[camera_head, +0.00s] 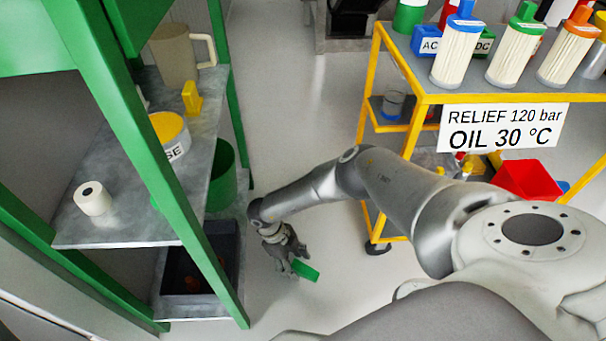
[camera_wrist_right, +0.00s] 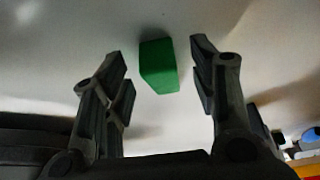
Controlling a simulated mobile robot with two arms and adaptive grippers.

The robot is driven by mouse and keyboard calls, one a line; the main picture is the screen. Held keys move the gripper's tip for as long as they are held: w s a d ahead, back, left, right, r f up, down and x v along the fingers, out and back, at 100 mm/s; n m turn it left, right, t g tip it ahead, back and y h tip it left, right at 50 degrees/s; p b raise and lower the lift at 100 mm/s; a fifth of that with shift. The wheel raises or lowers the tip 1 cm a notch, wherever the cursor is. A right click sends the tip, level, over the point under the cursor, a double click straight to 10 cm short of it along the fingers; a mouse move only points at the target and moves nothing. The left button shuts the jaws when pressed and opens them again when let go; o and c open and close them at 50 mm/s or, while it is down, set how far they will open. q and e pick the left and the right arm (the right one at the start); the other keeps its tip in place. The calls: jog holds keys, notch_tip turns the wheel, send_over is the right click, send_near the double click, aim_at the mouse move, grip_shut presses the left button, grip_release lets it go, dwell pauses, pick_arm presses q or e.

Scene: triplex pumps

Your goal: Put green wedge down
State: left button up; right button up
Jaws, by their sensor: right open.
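The green wedge (camera_head: 306,271) shows in the head view at the fingertips of my right gripper (camera_head: 290,262), over the grey floor between the green shelf rack and the yellow cart. In the right wrist view the green wedge (camera_wrist_right: 158,66) lies between and beyond the two fingertips of my right gripper (camera_wrist_right: 160,75). The fingers are spread, with a gap on each side of the wedge, so it is not gripped. I cannot tell for sure that it rests on the floor. My left gripper is not in view.
The green shelf rack (camera_head: 140,130) stands on the left, with a white roll (camera_head: 92,198), a beige mug (camera_head: 175,55) and a yellow block (camera_head: 192,98). A dark tray (camera_head: 205,297) is low in it. The yellow cart (camera_head: 420,98) stands right, carrying several filters. Floor between them is clear.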

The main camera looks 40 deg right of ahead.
jog(key=c, duration=1.1)
jog(key=shift+r, duration=0.2)
